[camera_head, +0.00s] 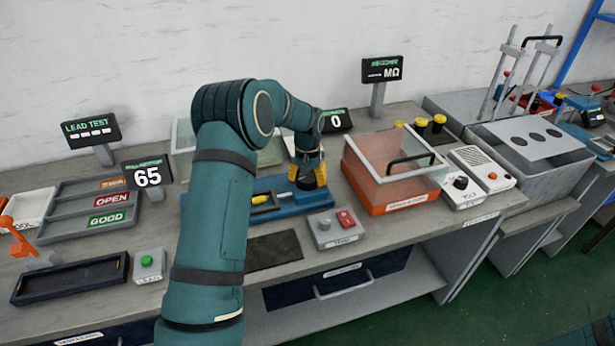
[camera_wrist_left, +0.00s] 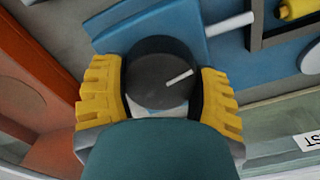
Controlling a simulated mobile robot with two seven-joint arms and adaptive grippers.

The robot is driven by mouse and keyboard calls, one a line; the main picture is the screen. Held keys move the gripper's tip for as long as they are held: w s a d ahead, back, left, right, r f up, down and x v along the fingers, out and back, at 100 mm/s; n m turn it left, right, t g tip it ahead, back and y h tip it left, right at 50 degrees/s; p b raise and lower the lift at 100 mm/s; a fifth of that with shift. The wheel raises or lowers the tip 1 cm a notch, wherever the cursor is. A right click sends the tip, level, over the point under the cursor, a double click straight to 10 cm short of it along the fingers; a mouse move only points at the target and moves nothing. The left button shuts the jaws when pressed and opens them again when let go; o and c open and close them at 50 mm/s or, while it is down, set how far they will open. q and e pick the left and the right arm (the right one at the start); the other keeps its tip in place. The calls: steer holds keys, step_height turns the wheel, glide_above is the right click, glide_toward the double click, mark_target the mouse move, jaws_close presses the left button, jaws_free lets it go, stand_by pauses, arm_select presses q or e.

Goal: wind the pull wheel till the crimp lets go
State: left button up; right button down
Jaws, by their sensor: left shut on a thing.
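In the left wrist view, the pull wheel (camera_wrist_left: 155,75) is a dark round knob with a pale index line on its face. My left gripper (camera_wrist_left: 160,95) has its two yellow-padded fingers on either side of the wheel and is shut on it. In the head view, my left gripper (camera_head: 308,176) is at the right end of the blue pull tester (camera_head: 285,205), and the wheel is hidden there. A yellow part (camera_head: 260,199) lies on the tester. My right gripper is not in view.
An orange-based box with a clear cover (camera_head: 390,170) stands close to the right of my left gripper. A small grey box with a red switch (camera_head: 336,228) is in front. A dark mat (camera_head: 273,251) lies bare near the front edge. Sorting trays (camera_head: 108,218) are at left.

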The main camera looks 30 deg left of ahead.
arm_select(q)
steer(key=shift+m+p, duration=0.75)
steer(key=shift+m, duration=1.45)
steer(key=o, duration=1.3)
steer(key=shift+c, duration=0.2)
step_height(320, 180, up, 12)
